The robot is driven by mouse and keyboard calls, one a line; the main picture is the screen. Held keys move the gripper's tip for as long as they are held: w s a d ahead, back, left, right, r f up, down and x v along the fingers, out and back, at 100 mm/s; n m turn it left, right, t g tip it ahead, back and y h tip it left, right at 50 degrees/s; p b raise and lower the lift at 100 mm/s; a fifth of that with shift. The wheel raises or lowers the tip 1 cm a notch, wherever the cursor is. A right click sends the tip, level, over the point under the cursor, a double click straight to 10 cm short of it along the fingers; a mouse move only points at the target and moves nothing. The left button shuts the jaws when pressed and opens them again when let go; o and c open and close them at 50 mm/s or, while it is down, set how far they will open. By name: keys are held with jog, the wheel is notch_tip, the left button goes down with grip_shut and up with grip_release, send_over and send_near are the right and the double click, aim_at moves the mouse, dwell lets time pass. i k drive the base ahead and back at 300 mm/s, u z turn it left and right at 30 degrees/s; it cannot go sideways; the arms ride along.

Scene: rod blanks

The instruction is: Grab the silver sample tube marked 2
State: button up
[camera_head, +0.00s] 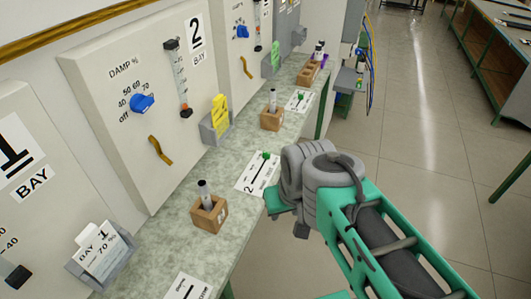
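A silver-grey tube with a dark top (204,190) stands upright in a small wooden block (208,214) on the bench in front. Any number on the tubes is too small to read. A white card marked 2 (250,184) lies between the two blocks, with a green-topped piece on it. My gripper (288,217) is by the bench's right edge, right of the nearer block and apart from both tubes. Its fingers are mostly hidden behind my wrist.
The speckled bench (175,238) runs away along the wall panels. A third wooden block (308,73) with dark-topped items stands farther back. Card holders (216,128) jut from the panels, one with a yellow card. Open floor (410,120) lies to the right.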

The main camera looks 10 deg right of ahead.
aim_at(204, 190)
jog(key=z, duration=0.05)
jog(key=k, duration=0.4)
jog(key=u, duration=1.75)
